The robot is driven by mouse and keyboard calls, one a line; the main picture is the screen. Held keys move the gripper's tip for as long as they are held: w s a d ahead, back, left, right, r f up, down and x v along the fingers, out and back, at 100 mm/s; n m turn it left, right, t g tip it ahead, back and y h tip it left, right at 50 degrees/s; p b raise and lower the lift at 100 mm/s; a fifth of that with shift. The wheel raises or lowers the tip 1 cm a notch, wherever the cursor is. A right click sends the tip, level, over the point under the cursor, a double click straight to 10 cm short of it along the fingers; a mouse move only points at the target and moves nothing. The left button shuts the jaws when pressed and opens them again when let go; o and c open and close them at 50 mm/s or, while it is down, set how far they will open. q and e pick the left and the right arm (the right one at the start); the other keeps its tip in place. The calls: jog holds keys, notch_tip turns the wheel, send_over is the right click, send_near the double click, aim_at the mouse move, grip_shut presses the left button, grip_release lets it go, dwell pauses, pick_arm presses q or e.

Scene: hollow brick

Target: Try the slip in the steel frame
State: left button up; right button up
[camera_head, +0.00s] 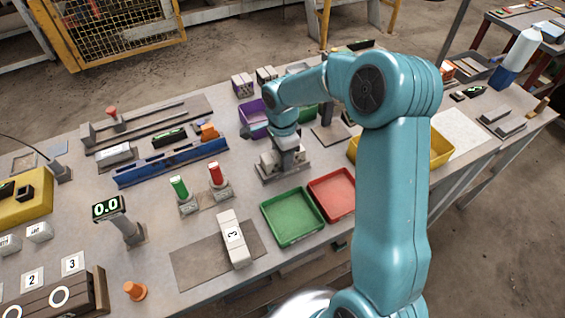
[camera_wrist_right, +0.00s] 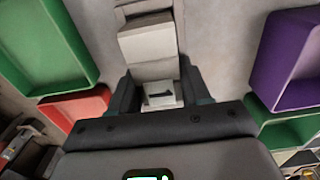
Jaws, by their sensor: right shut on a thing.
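My right gripper (camera_head: 287,146) points down over a small grey metal stand or frame (camera_head: 284,174) behind the green and red trays. In the wrist view my right gripper (camera_wrist_right: 158,92) is shut on a small pale piece (camera_wrist_right: 160,101) with a dark mark, probably the slip. A larger pale block (camera_wrist_right: 148,42) lies just beyond it in line; I cannot tell whether they touch. In the head view the gripper hides most of the held piece, so how it sits in the frame cannot be told. My left gripper is not in view.
A green tray (camera_head: 292,241) and a red tray (camera_head: 351,214) lie in front of the frame. A purple bin (camera_head: 253,132) stands behind it. A pale block marked 3 (camera_head: 230,247) lies on a dark mat. A display reading 0.0 (camera_head: 107,207), posts and a blue rail (camera_head: 150,174) stand left.

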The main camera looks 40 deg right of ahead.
jog(key=shift+r+p, duration=1.75)
jog(key=shift+r, duration=1.4)
